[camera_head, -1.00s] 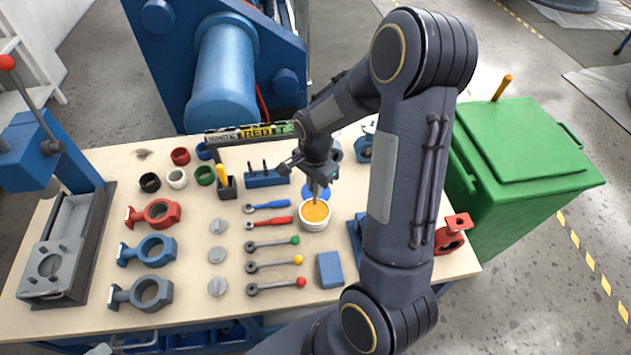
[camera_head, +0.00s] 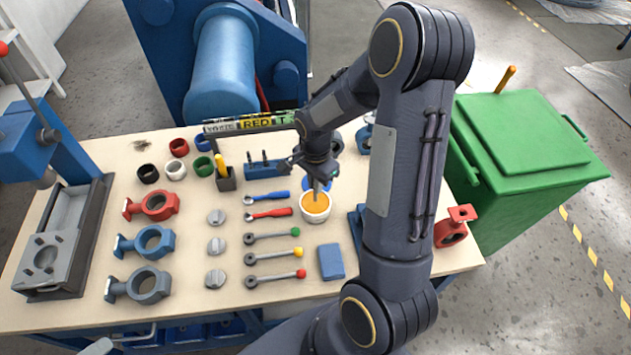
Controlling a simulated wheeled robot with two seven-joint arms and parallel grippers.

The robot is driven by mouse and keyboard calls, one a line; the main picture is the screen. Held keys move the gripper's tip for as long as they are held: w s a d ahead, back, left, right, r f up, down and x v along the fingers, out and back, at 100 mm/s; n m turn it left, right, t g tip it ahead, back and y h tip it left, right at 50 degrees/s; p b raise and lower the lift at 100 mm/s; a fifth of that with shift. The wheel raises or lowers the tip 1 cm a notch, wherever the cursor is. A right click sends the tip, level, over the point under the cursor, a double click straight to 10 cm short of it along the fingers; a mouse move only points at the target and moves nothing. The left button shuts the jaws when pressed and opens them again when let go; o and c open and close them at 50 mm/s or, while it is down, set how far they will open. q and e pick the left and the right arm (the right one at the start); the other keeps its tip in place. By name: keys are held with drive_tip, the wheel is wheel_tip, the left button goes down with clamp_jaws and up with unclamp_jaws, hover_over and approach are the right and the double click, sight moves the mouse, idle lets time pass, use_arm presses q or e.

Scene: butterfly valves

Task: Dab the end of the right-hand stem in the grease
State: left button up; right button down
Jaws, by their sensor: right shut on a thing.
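My right gripper (camera_head: 318,173) is shut on a thin grey stem (camera_head: 316,188), which points down over a white pot (camera_head: 315,218). The pot holds orange-yellow grease (camera_head: 314,203). The stem's lower end is at the grease in the picture; whether it touches I cannot tell. A blue block (camera_head: 262,171) left of the gripper has dark stems standing in it. The gripper's fingers are small and partly hidden by its own body.
A blue round thing (camera_head: 319,183) lies just behind the pot. Levers with a green, yellow and red ball (camera_head: 301,273) lie left of it, and a blue box (camera_head: 331,262) in front. Valve bodies (camera_head: 153,242) and a press (camera_head: 45,258) stand further left. A green bin (camera_head: 525,150) stands right.

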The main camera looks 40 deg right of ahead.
drive_tip(key=shift+s+f+b, duration=0.1)
drive_tip(key=shift+f+b, duration=0.5)
drive_tip(key=shift+b, duration=0.05)
idle(1.5)
drive_tip(key=shift+r, duration=0.15)
drive_tip(key=shift+r+p, duration=2.6)
drive_tip(key=shift+r, duration=0.85)
